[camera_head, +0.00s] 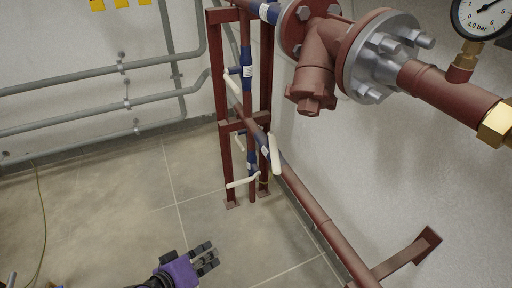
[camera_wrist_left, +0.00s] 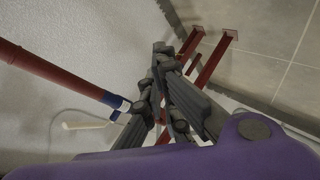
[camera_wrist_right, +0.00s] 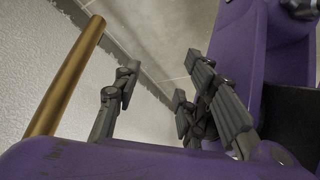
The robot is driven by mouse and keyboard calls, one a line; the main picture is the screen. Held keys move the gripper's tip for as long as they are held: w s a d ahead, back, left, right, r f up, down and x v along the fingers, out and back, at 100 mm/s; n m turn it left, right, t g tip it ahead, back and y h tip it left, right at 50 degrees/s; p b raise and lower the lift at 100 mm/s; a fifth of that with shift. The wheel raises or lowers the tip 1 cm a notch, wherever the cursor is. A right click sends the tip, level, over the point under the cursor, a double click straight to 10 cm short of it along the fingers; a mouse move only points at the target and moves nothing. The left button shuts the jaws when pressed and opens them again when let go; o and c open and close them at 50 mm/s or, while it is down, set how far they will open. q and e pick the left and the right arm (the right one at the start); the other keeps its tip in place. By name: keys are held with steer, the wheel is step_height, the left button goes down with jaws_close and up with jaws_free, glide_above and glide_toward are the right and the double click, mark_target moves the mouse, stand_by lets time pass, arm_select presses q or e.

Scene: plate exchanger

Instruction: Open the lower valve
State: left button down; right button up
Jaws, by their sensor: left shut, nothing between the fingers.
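In the head view a red frame with pipes stands by the wall and carries several blue valves with cream levers. The lowest cream lever (camera_head: 243,183) lies almost level near the frame's foot, by a blue valve body (camera_head: 252,166). My left gripper (camera_head: 210,257) is in front of and below it, over the floor, apart from every valve. Its fingers are together and empty in the left wrist view (camera_wrist_left: 164,62), where a blue valve part (camera_wrist_left: 117,102) and a cream lever (camera_wrist_left: 85,125) show behind. My right gripper (camera_wrist_right: 152,82) shows only in its wrist view, fingers apart and empty.
A large flange (camera_head: 375,55) and a pressure gauge (camera_head: 483,14) overhang at upper right. The tiled floor (camera_head: 110,205) left of the frame is mostly clear.

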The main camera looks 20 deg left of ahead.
mark_target(274, 150)
arm_select(q)
steer(key=w+a+r+n+t+h+p, duration=0.1)
steer(key=w+r+n+t+h, duration=0.15)
steer(key=w+r, duration=0.6)
steer(key=w+a+r+n+t+h+p, duration=0.1)
steer(key=w+r+n+t+h, duration=0.25)
steer(key=r, duration=0.75)
steer(key=w+d+g+y, duration=0.1)
steer(key=w+d+y, duration=0.1)
steer(key=w+d, duration=0.6)
steer(key=w, duration=0.4)
steer(key=shift+s, duration=0.1)
steer(key=shift+d, duration=0.1)
